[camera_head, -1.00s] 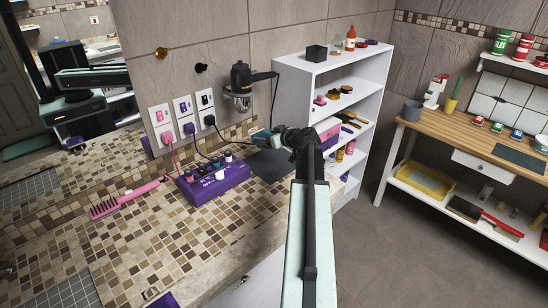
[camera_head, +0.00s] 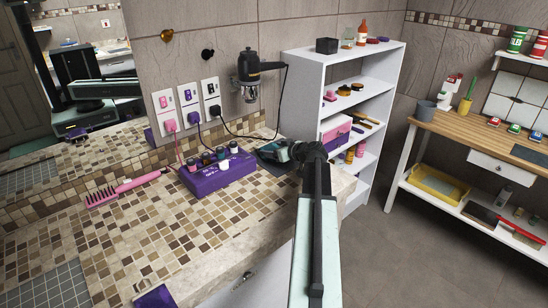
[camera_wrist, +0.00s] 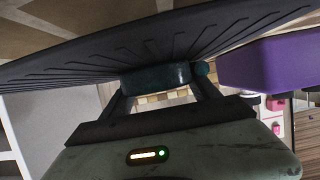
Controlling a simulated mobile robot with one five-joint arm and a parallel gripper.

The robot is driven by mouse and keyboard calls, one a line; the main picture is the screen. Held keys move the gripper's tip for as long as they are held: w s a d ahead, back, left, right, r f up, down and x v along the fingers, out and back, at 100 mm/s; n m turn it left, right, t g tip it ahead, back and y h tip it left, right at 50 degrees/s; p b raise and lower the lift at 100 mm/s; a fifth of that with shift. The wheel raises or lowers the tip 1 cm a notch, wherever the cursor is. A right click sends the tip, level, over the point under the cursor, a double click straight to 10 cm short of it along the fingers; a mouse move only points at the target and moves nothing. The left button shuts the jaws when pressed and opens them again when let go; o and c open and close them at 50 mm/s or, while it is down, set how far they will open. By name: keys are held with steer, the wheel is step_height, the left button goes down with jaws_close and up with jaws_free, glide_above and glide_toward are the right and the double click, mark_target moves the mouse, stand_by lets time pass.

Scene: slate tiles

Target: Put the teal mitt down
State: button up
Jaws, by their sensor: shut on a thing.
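The teal mitt (camera_head: 279,150) is between the jaws of my gripper (camera_head: 292,151), at the back right of the mosaic counter. My gripper is shut on it. In the wrist view the mitt (camera_wrist: 155,78) shows as a dark teal shape between the two fingers (camera_wrist: 160,95). A dark ridged mat (camera_wrist: 90,52) lies right at the mitt in that view. In the head view the mitt hides much of this mat (camera_head: 268,158). I cannot tell whether the mitt touches the mat. The far side of the mitt is hidden.
A purple box (camera_head: 208,182) with small jars on top stands left of the mat, close to my gripper. A pink comb-like brush (camera_head: 122,189) lies further left. A hairdryer-like tool (camera_head: 248,75) hangs on the wall. A white shelf (camera_head: 300,88) stands behind my gripper.

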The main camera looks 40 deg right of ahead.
steer(key=shift+f, duration=0.2)
steer(key=shift+s+a+f+b, duration=0.25)
steer(key=shift+a+b, duration=0.05)
steer(key=shift+b, duration=0.2)
steer(key=o, duration=1.2)
steer(key=shift+o, duration=0.7)
steer(key=shift+s+a+f, duration=0.1)
steer(key=shift+f, duration=0.05)
steer(key=shift+r, duration=0.3)
steer(key=p+v, duration=0.2)
steer(key=v, duration=0.2)
steer(key=p+v, duration=0.2)
steer(key=v, duration=0.1)
steer(key=p+v, duration=0.2)
steer(key=v, duration=0.2)
steer(key=shift+s+d+r, duration=0.15)
steer(key=shift+d+r, duration=0.25)
steer(key=shift+r, duration=0.1)
